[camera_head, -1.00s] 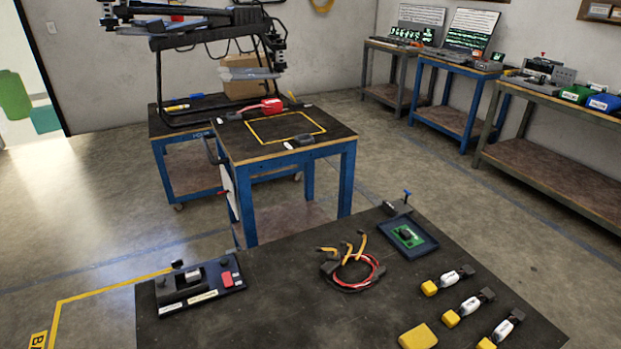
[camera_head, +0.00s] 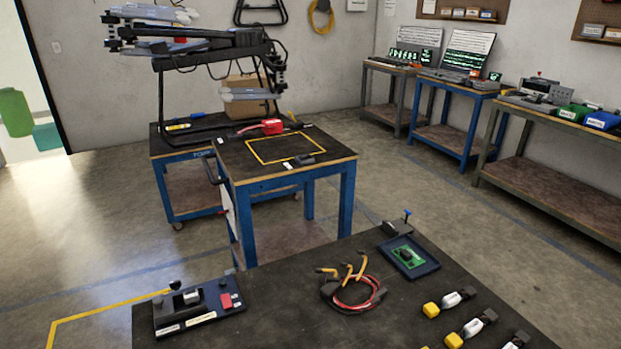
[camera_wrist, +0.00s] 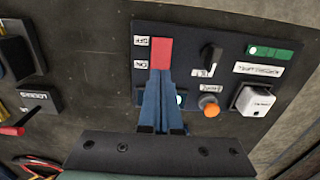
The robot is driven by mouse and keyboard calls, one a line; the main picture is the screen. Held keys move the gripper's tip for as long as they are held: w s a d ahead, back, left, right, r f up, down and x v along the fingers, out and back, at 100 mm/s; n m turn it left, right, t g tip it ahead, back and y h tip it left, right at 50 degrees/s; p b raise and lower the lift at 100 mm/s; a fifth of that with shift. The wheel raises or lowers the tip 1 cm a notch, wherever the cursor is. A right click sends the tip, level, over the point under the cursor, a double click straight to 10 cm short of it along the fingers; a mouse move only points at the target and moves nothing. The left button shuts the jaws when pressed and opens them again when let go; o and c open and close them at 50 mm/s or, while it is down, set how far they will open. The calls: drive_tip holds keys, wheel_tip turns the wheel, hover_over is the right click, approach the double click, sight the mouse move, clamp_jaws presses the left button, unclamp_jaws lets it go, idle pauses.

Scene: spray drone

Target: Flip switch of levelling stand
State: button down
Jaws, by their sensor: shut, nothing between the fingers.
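In the wrist view a dark control panel (camera_wrist: 222,118) carries a red rocker switch (camera_wrist: 161,53) with OFF and ON labels at its left. My gripper (camera_wrist: 162,75) is shut and empty. Its blue fingertips are at the lower, ON-side edge of the red switch; I cannot tell whether they touch it. The fingers hide the panel below the switch. My gripper is not in the head view. A dark device with a red part (camera_head: 226,300) stands at the table's left in that view; I cannot tell whether it is the same panel.
In the head view a cable bundle (camera_head: 352,294) and several yellow-ended parts lie on the front table. A folded drone (camera_head: 205,48) stands behind.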

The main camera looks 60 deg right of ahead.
drive_tip(key=shift+f+b, duration=0.65)
drive_tip(key=shift+f, duration=0.35)
idle(0.9)
drive_tip(key=shift+r, duration=0.1)
wheel_tip(320, 180, up, 7)
drive_tip(key=p, duration=0.8)
idle(0.5)
